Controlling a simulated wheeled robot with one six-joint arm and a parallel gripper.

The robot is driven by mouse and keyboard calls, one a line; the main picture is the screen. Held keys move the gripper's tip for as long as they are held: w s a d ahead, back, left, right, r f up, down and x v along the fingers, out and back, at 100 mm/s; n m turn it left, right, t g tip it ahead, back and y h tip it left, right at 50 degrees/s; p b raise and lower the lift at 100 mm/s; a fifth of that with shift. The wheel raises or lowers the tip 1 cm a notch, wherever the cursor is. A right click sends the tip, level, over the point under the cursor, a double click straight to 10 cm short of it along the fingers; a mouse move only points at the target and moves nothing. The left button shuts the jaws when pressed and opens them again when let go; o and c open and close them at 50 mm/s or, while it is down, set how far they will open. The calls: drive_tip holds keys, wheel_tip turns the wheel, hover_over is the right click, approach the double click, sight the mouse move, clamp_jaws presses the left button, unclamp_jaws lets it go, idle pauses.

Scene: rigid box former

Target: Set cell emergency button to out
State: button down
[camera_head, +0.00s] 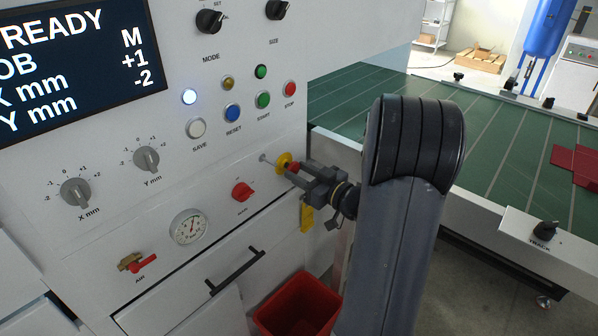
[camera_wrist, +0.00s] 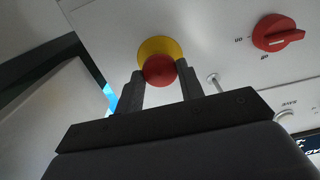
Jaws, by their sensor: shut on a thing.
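The emergency button is a red mushroom head on a yellow collar (camera_head: 284,161), low on the right side of the white panel. In the wrist view the red head (camera_wrist: 159,70) sits in front of the yellow collar (camera_wrist: 160,47). My gripper (camera_head: 296,170) is at the button, its fingers on either side of the red head. In the wrist view my gripper (camera_wrist: 160,82) is shut on the head. Whether the button is in or out cannot be told.
A red rotary switch (camera_head: 242,191) is left of the button and a pressure gauge (camera_head: 190,227) further left. A red bin (camera_head: 298,306) stands below. A green conveyor belt (camera_head: 495,135) lies to the right. A yellow tag (camera_head: 307,217) hangs below my gripper.

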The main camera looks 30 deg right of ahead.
drive_tip(key=c, duration=0.9)
unclamp_jaws()
drive_tip(key=shift+s, duration=0.1)
drive_tip(key=v, duration=1)
drive_tip(key=shift+s, duration=0.35)
drive_tip(key=shift+w+d, duration=0.1)
drive_tip(key=x, duration=1.1)
drive_tip(key=shift+w, duration=0.25)
drive_tip(key=shift+s+d, duration=0.1)
drive_tip(key=shift+s, duration=0.35)
